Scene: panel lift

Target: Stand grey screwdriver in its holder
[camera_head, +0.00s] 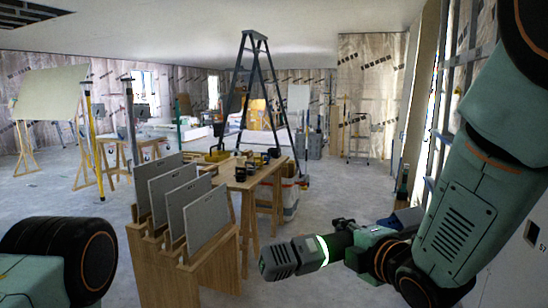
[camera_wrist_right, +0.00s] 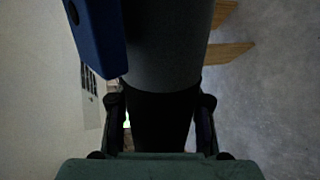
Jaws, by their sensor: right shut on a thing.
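My right gripper (camera_head: 362,246) is low at the right in the head view, in front of the bench. In the right wrist view its two fingers (camera_wrist_right: 160,108) are closed on both sides of a black grip. This grip belongs to the grey screwdriver (camera_wrist_right: 168,50), whose grey round body fills the upper middle there. A blue block (camera_wrist_right: 97,35) sits beside the body. The screwdriver is held clear of the floor. I cannot single out its holder; several dark cups (camera_head: 248,166) stand on the wooden bench (camera_head: 237,183). My left gripper is out of view.
A wooden rack (camera_head: 160,262) with upright grey panels (camera_head: 207,216) stands left of my right gripper. Wall framing is close on the right. Bare floor (camera_head: 345,195) lies between.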

